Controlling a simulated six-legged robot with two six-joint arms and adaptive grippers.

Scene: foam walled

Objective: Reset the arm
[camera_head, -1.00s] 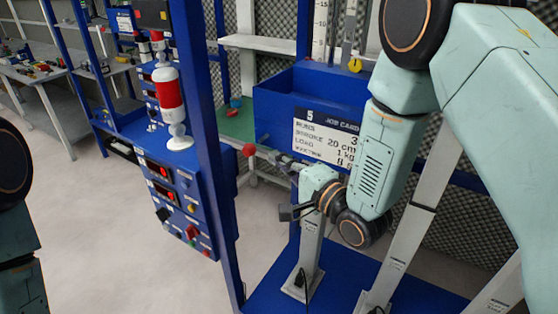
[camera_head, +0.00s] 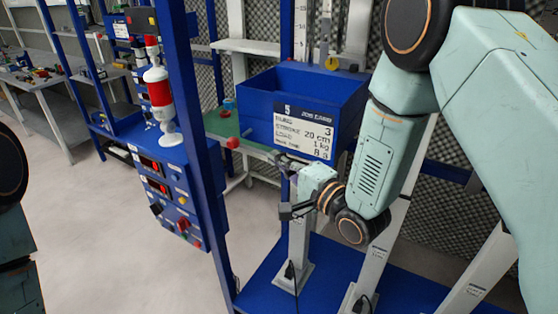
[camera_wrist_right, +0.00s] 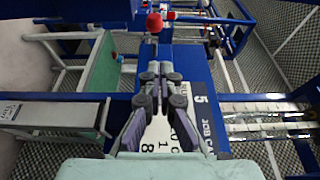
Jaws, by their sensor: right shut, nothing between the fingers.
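My right arm reaches down from the right of the head view, folded at its elbow.
A blue bin (camera_head: 258,108) with a job card (camera_head: 303,133) stands behind the right gripper. A blue post and control panel (camera_head: 165,192) with a red-white lamp (camera_head: 160,95) stand left of it. A white bench (camera_head: 50,95) is far left. Open floor (camera_head: 110,240) lies lower left.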

